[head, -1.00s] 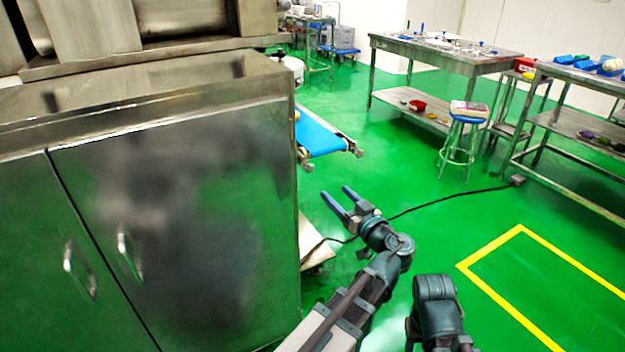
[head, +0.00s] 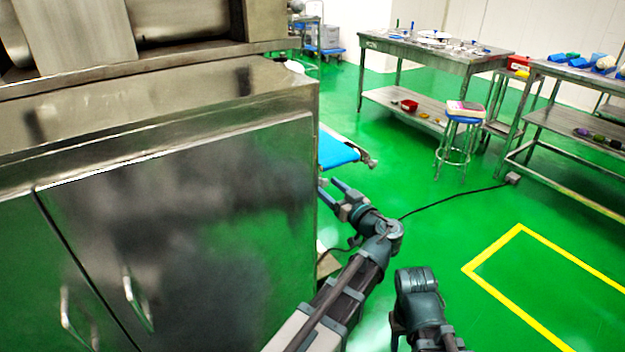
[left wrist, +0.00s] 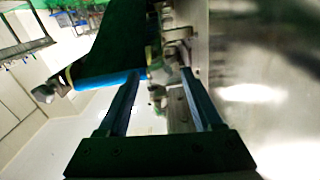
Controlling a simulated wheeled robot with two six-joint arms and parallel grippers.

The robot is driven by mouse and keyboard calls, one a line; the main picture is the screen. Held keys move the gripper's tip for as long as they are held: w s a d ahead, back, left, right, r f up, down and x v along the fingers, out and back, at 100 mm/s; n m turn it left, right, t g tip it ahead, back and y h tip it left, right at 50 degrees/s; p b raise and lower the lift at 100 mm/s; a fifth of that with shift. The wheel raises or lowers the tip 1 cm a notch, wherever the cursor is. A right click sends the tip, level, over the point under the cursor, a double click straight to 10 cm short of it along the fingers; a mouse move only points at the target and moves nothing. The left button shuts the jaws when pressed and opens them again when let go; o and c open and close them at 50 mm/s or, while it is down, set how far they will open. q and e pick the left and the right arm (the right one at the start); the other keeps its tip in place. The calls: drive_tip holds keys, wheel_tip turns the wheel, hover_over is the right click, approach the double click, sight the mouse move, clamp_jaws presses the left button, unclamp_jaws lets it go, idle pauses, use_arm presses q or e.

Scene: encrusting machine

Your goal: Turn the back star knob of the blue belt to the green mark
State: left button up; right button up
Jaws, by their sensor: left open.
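The blue belt (head: 336,151) juts out from behind the steel cabinet's right edge in the head view, and part of it is hidden. A grey knob-like part (head: 370,163) sits at its outer right corner. My left gripper (head: 330,184) is open and empty, just below the belt and close to the cabinet edge. In the left wrist view the blue belt (left wrist: 105,80) lies beyond the open fingers, with a grey knob (left wrist: 45,93) at its left end. Small metal parts (left wrist: 160,73) show between the fingertips; I cannot tell which is the back star knob. No green mark is discernible. My right gripper is out of view.
The large steel cabinet (head: 190,210) fills the left and stands close beside my left gripper. A black cable (head: 450,203) runs over the green floor. The right floor is open.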

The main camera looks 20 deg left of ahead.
use_arm(q)
drive_tip(key=shift+w+a, duration=0.3)
drive_tip(key=shift+a, duration=0.05)
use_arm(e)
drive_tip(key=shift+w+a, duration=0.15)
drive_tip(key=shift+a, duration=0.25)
use_arm(q)
clamp_jaws()
drive_tip(key=shift+m, duration=0.4)
